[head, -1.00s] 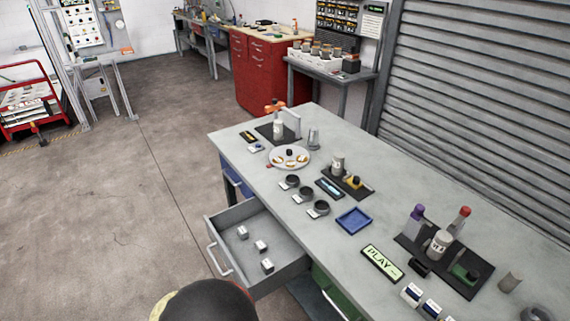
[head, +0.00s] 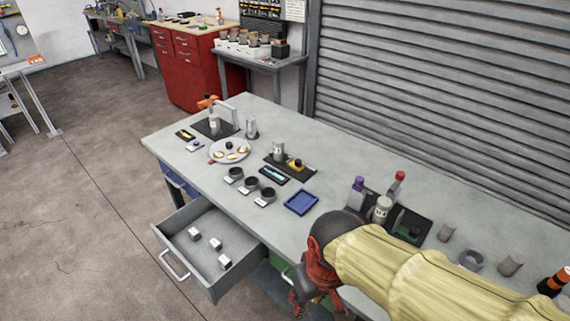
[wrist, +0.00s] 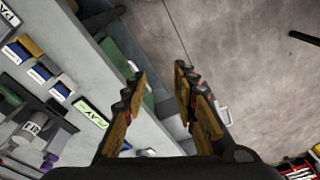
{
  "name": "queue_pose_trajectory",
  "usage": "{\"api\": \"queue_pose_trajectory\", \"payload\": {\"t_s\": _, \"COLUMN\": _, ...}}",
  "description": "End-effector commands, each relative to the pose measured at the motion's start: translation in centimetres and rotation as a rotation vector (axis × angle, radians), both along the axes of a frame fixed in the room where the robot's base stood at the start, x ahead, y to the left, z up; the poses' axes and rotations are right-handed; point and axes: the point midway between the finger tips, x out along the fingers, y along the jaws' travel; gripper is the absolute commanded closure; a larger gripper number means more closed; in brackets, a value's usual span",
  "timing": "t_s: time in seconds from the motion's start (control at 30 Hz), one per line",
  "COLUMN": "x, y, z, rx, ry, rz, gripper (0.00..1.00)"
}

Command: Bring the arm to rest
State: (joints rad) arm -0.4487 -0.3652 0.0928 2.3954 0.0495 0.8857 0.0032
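My arm, in a pale yellow cover, reaches in from the lower right of the head view, over the front edge of the grey workbench (head: 300,145). My gripper (head: 308,292) hangs at the bench's front edge, to the right of the open drawer (head: 205,262); its fingers are partly hidden there. In the wrist view my gripper (wrist: 158,78) has its two fingers spread, with nothing between them. Below it show the bench's front edge, a green drawer front (wrist: 125,60) and the floor.
The pulled-out drawer holds several small white blocks. The bench carries a blue tray (head: 301,202), round black cups (head: 251,184), a white plate (head: 229,150) and bottles on a black mat (head: 425,222). Open floor (head: 70,210) lies to the left.

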Motion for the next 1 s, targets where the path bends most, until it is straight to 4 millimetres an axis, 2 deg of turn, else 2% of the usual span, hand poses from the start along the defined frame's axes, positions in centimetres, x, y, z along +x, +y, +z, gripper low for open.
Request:
{"api": "queue_pose_trajectory", "payload": {"t_s": 0.03, "x": -0.2, "y": -2.1, "z": 1.2, "rx": 0.001, "ry": -0.036, "rz": -0.042, "gripper": 0.71}}
{"api": "queue_pose_trajectory", "payload": {"t_s": 0.2, "x": -0.5, "y": -7.8, "z": 4.9, "rx": 0.015, "ry": -0.181, "rz": -0.184, "gripper": 0.71}}
{"api": "queue_pose_trajectory", "payload": {"t_s": 0.4, "x": -0.8, "y": -12.4, "z": 9.3, "rx": 0.04, "ry": -0.336, "rz": -0.35, "gripper": 0.71}}
{"api": "queue_pose_trajectory", "payload": {"t_s": 0.6, "x": -0.9, "y": -14.3, "z": 10.1, "rx": 0.034, "ry": -0.364, "rz": -0.419, "gripper": 0.71}}
{"api": "queue_pose_trajectory", "payload": {"t_s": 1.0, "x": -0.8, "y": -14.4, "z": 10.1, "rx": 0.033, "ry": -0.363, "rz": -0.423, "gripper": 0.71}}
